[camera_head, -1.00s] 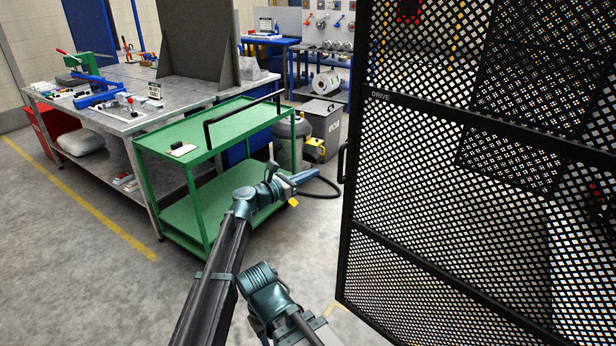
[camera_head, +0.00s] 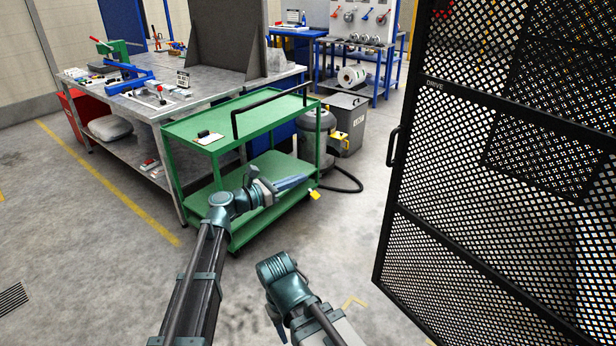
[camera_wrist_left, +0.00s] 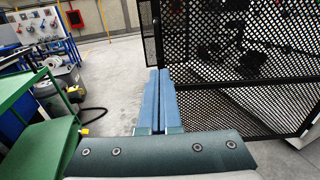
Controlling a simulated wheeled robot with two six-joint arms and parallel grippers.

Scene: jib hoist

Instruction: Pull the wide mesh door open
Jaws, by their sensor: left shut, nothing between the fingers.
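The wide mesh door (camera_head: 478,205) stands at the right in the head view, with a black frame and a "DRIVE" label. Its black bar handle (camera_head: 393,146) is on the left upright. The door's mesh also fills the upper right of the left wrist view (camera_wrist_left: 215,45). My left gripper (camera_head: 304,179) is shut and empty, to the left of the door and apart from the handle. Its blue fingers (camera_wrist_left: 159,72) lie together in the left wrist view, pointing towards the floor beside the door edge.
A green trolley (camera_head: 222,125) stands close behind my left gripper. A grey vacuum (camera_head: 318,125) with a black hose and a grey bin (camera_head: 350,112) stand behind it. A workbench (camera_head: 125,105) is at the left. Bare floor lies between trolley and door.

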